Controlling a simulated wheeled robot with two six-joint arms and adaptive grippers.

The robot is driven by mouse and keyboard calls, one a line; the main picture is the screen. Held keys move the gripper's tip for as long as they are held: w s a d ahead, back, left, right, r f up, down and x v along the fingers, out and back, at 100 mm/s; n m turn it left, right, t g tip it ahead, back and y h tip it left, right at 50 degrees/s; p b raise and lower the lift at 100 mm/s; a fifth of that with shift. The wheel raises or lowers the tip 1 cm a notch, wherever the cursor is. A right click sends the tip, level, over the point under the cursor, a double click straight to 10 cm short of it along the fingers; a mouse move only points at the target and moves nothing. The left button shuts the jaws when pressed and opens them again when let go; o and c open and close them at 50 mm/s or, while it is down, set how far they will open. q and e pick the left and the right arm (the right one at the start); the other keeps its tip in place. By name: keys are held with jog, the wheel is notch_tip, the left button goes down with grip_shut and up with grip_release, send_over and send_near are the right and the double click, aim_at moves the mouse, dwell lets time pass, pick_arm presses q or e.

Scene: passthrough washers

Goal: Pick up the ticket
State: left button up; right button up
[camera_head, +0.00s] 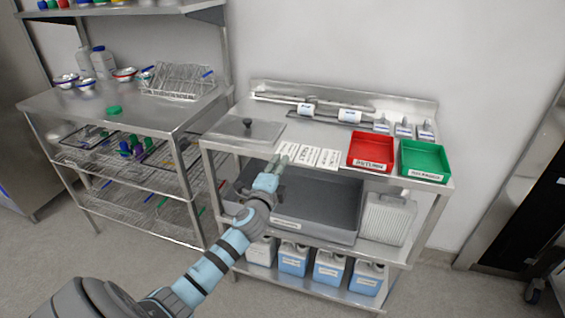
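Three white printed cards lie side by side near the front edge of the steel table: a left card (290,149), a middle card (308,155) and a right card (328,158). Their print is too small to read, so I cannot tell which is the ticket. My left gripper (277,162) is at the table's front edge, just below and left of the left card and partly overlapping it in the picture. Its fingers look close together, but I cannot tell whether they are open or touch a card. My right gripper is not in view.
A red tray (355,161) and a green tray (447,172) stand right of the cards. A steel lid with a knob (247,123) lies to the left. A grey bin (330,228) and several jugs (293,260) are below. A wire-shelf rack (140,180) stands at left.

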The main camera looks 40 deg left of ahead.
aim_at(287, 151)
pick_arm(q)
jog(key=shift+x, duration=1.2)
jog(key=shift+c, duration=0.3)
grip_shut()
